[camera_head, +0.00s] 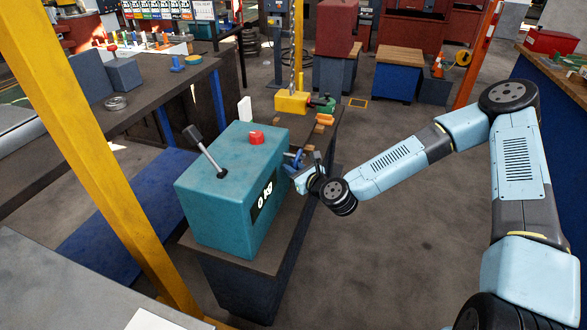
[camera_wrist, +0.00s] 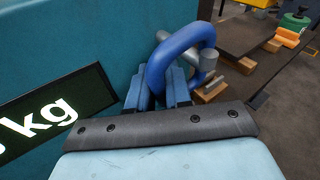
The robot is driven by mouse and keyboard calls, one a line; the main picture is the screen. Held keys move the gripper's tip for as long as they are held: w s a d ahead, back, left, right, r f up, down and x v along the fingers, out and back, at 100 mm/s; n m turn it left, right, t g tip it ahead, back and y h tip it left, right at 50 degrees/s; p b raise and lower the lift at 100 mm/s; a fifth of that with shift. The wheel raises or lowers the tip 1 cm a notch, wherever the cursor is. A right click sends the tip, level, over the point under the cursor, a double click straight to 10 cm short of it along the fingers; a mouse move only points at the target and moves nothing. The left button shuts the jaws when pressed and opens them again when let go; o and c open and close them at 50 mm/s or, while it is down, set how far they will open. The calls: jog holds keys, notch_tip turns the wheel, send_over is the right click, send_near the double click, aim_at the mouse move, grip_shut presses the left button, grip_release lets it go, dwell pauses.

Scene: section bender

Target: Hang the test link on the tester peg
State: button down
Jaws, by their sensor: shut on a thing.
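The tester is a teal box (camera_head: 215,215) on a narrow dark bench; its display (camera_head: 262,200) reads 0 kg. In the wrist view its teal side (camera_wrist: 60,40) fills the upper left. My gripper (camera_wrist: 158,88) is shut on the test link (camera_wrist: 172,48), a blue rounded loop, close beside the tester's display side. A grey metal peg (camera_wrist: 208,62) shows at the link, partly covered by it. I cannot tell whether the peg passes through the loop. In the head view the gripper (camera_head: 299,172) and link are small and partly hidden by my wrist.
A yellow post (camera_head: 95,150) rises at left. Floor right of the bench is clear.

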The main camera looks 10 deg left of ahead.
jog(key=c, duration=1)
grip_release()
jog(key=shift+w, duration=0.1)
jog(key=shift+o, duration=0.2)
jog(key=shift+d, duration=0.1)
